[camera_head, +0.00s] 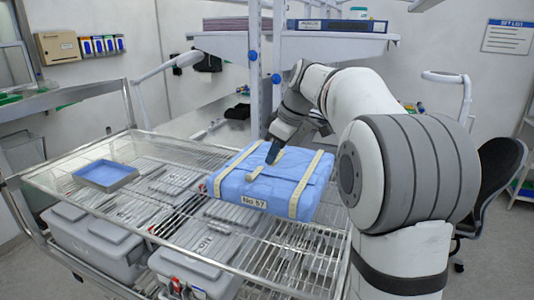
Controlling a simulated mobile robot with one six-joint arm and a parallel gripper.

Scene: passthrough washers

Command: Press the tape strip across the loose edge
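A blue wrapped pack (232,187) sits on the wire rack, with two long cream tape bands running over its top and front and a "No 57" label on its front face. A fold edge in the wrap crosses the top between the bands. A short cream tape strip (256,173) is at that fold, near the middle of the top. My gripper (272,156) points down at the pack, its dark tip right beside the short strip. Whether the tip touches or holds the strip is too small to tell, and so is the finger opening.
The wire rack (200,262) carries the pack and an empty blue-grey tray (105,174) at left. Grey lidded bins (90,238) stand below. A black chair (500,170) stands at right.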

